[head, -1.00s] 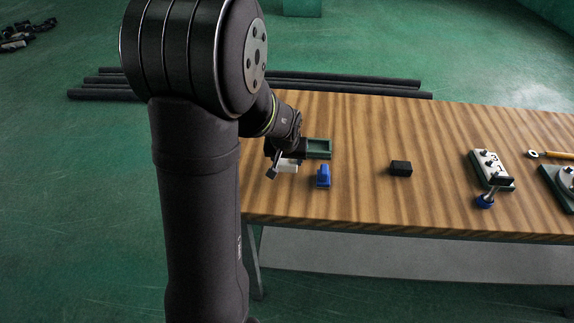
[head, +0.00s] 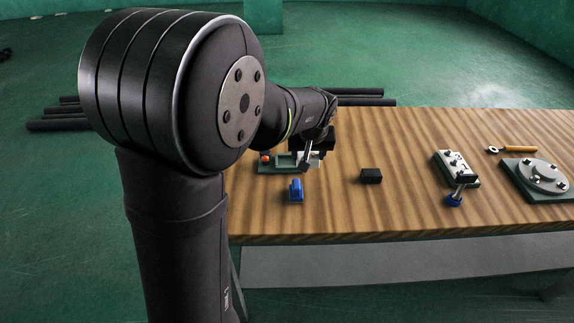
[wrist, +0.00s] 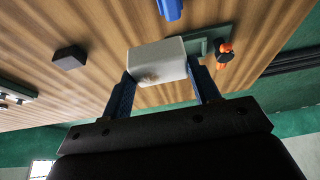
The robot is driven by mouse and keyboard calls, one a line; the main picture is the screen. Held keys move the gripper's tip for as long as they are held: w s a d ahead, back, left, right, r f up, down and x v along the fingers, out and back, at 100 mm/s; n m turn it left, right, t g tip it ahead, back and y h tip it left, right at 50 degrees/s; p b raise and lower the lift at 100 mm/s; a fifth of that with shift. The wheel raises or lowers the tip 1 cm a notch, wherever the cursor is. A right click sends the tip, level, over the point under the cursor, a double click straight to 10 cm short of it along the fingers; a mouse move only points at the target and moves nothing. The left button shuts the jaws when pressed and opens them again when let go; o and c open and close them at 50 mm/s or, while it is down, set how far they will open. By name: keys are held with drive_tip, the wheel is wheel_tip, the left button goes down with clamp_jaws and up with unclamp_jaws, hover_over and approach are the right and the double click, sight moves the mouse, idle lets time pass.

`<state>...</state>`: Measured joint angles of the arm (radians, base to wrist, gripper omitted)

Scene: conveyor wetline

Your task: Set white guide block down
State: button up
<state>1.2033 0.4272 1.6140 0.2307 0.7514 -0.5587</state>
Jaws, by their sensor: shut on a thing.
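My gripper (wrist: 164,88) is shut on the white guide block (wrist: 158,60), which sits between its two blue fingers in the wrist view. In the head view the white guide block (head: 315,160) shows only partly beside my gripper (head: 311,157), near the right end of a green tray (head: 284,166). The block looks held above the table, but its exact height cannot be told. In the wrist view the green tray (wrist: 212,34) lies partly behind the block.
A blue part (head: 296,190) and a black block (head: 371,176) stand on the wooden table (head: 330,215). An orange-red knob (head: 266,159) is at the tray's left. A clamp fixture (head: 455,168), a round-plate fixture (head: 541,178) and an orange-handled tool (head: 515,149) are at right.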

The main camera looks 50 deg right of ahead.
drive_tip(key=d, duration=0.5)
approach(288, 160)
drive_tip(key=shift+w+d+f, duration=0.15)
drive_tip(key=shift+w+d, duration=0.4)
drive_tip(key=shift+d, duration=0.1)
drive_tip(key=shift+f, duration=2)
drive_tip(key=o, duration=0.9)
drive_tip(key=shift+f, duration=0.15)
drive_tip(key=shift+o, duration=0.5)
drive_tip(key=shift+r, duration=0.35)
drive_tip(key=v, duration=1.1)
drive_tip(key=shift+r, duration=0.25)
drive_tip(key=shift+s+a, duration=0.1)
